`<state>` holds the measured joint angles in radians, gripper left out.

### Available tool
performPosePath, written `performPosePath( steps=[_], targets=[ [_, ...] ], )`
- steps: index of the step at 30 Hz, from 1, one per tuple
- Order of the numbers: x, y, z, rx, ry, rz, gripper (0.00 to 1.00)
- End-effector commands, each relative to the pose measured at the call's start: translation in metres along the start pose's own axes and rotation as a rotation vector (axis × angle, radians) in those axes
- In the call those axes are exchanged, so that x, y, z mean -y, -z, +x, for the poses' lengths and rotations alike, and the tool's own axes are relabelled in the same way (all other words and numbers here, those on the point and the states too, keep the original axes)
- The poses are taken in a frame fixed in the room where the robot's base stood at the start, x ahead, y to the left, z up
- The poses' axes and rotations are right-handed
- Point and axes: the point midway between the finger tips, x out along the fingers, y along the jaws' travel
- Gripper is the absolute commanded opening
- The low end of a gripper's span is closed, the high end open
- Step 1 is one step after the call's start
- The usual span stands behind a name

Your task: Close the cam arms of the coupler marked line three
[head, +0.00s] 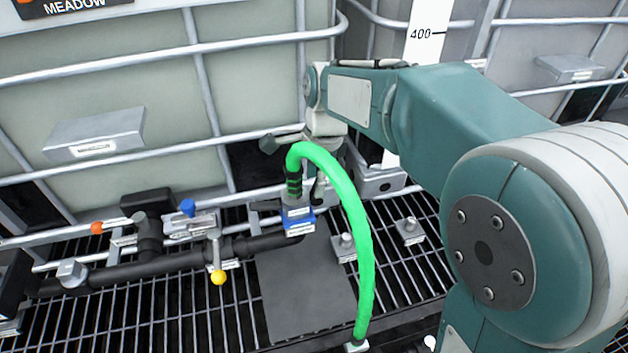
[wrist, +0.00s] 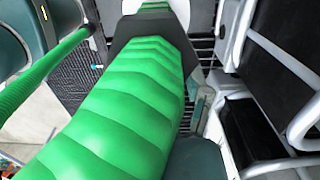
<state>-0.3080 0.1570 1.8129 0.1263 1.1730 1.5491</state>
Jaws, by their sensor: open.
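A green hose (head: 345,215) arches from a black-collared end down onto a blue coupler (head: 298,222) at the end of a black pipe. The small labels on the coupler are too small to read, so I cannot confirm a line three mark. My gripper (head: 320,178) is open, just right of and behind the hose's upper bend, and partly hidden by it. In the wrist view the green hose (wrist: 115,110) fills the middle, with its black collar (wrist: 150,32) at the top. The cam arms are not clear in either view, so their position cannot be told.
A yellow-knobbed valve (head: 218,276) and a blue-knobbed fitting (head: 188,208) stand left along the black pipe (head: 115,278). Caged totes (head: 150,90) rise behind. A dark mat (head: 305,285) lies on the grating before the coupler. Small posts (head: 409,231) stand to the right.

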Motion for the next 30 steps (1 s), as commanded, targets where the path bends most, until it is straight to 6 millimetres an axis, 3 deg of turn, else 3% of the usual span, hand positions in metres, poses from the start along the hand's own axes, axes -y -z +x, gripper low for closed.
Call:
performPosePath(
  steps=[15, 21, 28, 29, 30],
  targets=[
    [0.002, -0.002, -0.097, -0.001, 0.002, 0.000, 0.63],
    [0.002, -0.002, -0.110, -0.002, 0.000, 0.000, 0.63],
    [0.002, -0.002, -0.111, -0.002, 0.000, 0.000, 0.63],
    [0.002, -0.002, -0.111, -0.002, 0.000, -0.001, 0.50],
    [0.002, -0.003, -0.109, -0.007, -0.003, -0.007, 0.50]
  ],
)
